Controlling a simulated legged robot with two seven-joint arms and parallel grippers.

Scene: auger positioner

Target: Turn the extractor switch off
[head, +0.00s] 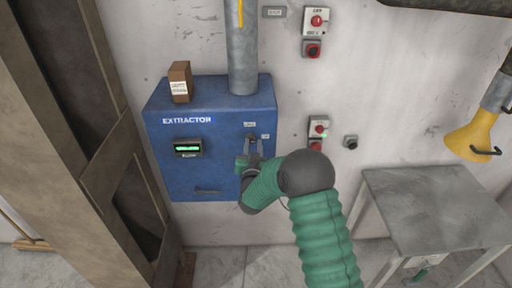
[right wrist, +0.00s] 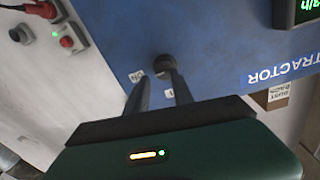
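The extractor (head: 220,105) is a blue wall box with a lit green display. Its switch (head: 251,137) is a small dark knob on the right of the front face, beside two small white labels. In the right wrist view the switch knob (right wrist: 164,64) shows at the fingertips, with an "ON" label (right wrist: 137,76) beside it. My right gripper (right wrist: 158,84) is at the switch, its two dark fingers apart, with the knob between or just beyond their tips. I cannot tell whether they touch it. My left gripper is not in view.
A small brown box (head: 180,82) stands on the extractor, beside a grey pipe (head: 242,50). Red-button boxes (head: 318,130) are on the wall to the right. A grey metal table (head: 435,205) stands at the right, and a brown post (head: 55,120) at the left.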

